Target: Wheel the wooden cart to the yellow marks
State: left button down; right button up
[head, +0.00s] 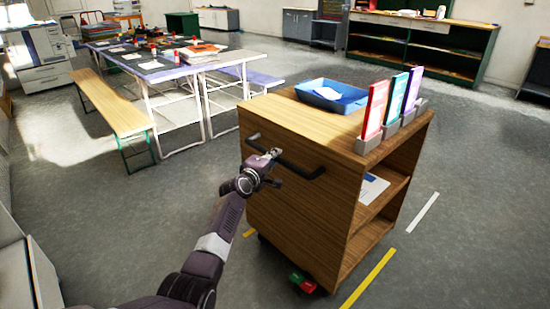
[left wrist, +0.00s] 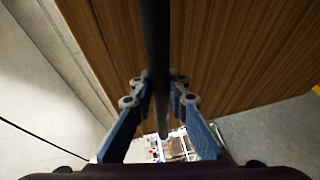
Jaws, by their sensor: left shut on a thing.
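The wooden cart (head: 292,215) stands on the grey floor right of centre in the head view, with a dark bar handle (head: 303,172) on its near side. My left gripper (head: 268,157) is shut on the left part of this handle. In the left wrist view the blue fingers (left wrist: 159,92) sit on both sides of the dark bar (left wrist: 157,40), with the cart's wood grain (left wrist: 235,55) behind. A yellow mark (head: 367,280) lies on the floor right of the cart, and a short yellow piece (head: 250,232) shows at its left. My right gripper is out of view.
The cart carries a blue tray (head: 318,101) and red, teal and purple upright panels. Red and green pieces (head: 302,281) show at its base. A white floor strip (head: 422,212) lies right. A bench (head: 112,107) and tables stand back left. Floor left of the cart is open.

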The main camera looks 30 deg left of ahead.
pick_arm(q)
jog(key=shift+f, duration=0.1)
jog(key=c, duration=1.8)
grip_release()
jog(key=shift+c, duration=0.2)
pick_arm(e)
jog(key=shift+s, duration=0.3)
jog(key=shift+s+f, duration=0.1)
pick_arm(q)
jog(key=shift+s+d, duration=0.1)
jog(key=shift+s, duration=0.55)
jog(key=s+r, duration=0.2)
jog(key=s, duration=0.8)
jog(key=shift+s+d, duration=0.2)
jog(key=shift+s, duration=0.05)
jog(key=shift+r, duration=0.1)
